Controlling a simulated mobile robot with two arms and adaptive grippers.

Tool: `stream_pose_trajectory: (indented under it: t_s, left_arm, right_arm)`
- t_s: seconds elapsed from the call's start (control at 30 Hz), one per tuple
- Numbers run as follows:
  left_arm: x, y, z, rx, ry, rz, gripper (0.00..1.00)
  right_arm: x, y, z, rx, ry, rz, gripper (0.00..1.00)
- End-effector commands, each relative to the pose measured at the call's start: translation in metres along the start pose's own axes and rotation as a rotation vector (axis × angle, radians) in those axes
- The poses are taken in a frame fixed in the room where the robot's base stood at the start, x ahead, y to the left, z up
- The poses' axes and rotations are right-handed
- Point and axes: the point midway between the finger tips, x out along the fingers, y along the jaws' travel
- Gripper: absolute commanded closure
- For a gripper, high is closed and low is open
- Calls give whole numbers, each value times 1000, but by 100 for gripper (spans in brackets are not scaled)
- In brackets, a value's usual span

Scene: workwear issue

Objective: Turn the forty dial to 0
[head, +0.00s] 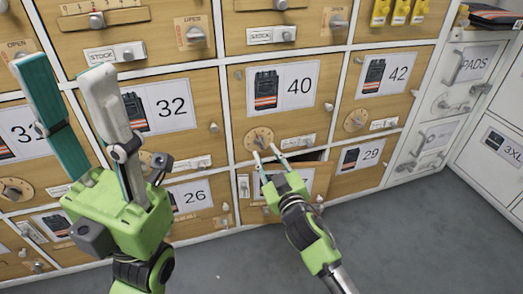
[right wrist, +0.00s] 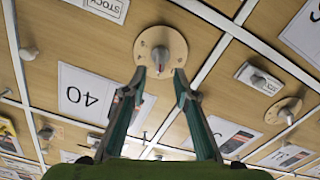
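The forty dial (head: 258,139) is a round wooden disc with a grey knob, below the label 40 (head: 283,86) on a wooden door. In the right wrist view the dial (right wrist: 160,50) shows upside down with its knob between and just beyond my fingertips. The dial's reading is too small to tell. My right gripper (head: 266,154) is open and empty in front of the dial, with visible gaps between its fingers and the knob. It also shows in the right wrist view (right wrist: 160,72). My left gripper (head: 66,68) is open and empty, raised at the left.
Similar doors with dials surround it, such as the dial under 42 (head: 356,120). A STOCK slider (head: 297,141) sits right of the forty dial. Grey floor (head: 420,235) is clear at the lower right.

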Motion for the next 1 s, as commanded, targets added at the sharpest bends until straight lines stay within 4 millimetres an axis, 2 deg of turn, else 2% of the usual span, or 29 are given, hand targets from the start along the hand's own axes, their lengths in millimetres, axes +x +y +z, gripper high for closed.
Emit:
stream_pose_trajectory:
  t_s: [0.1, 0.3, 0.47, 0.73, 0.83, 1.0]
  left_arm:
    - [1, 1, -3, 4, 29, 10, 60]
    - [7, 3, -6, 8, 57, 22, 60]
    - [10, 4, -7, 9, 66, 25, 60]
    - [11, 4, -7, 9, 67, 26, 60]
    - [11, 4, -7, 9, 68, 26, 60]
    - [11, 4, -7, 9, 68, 26, 60]
  right_arm:
    - [22, -2, 2, -1, 2, 0, 73]
    - [44, -1, 2, 0, 0, -1, 73]
    - [51, -1, 1, 0, 0, -1, 73]
    - [52, -1, 0, 1, -1, -1, 73]
    - [52, -1, 0, 1, -1, -1, 99]
    - [51, -1, 0, 1, -1, -1, 100]
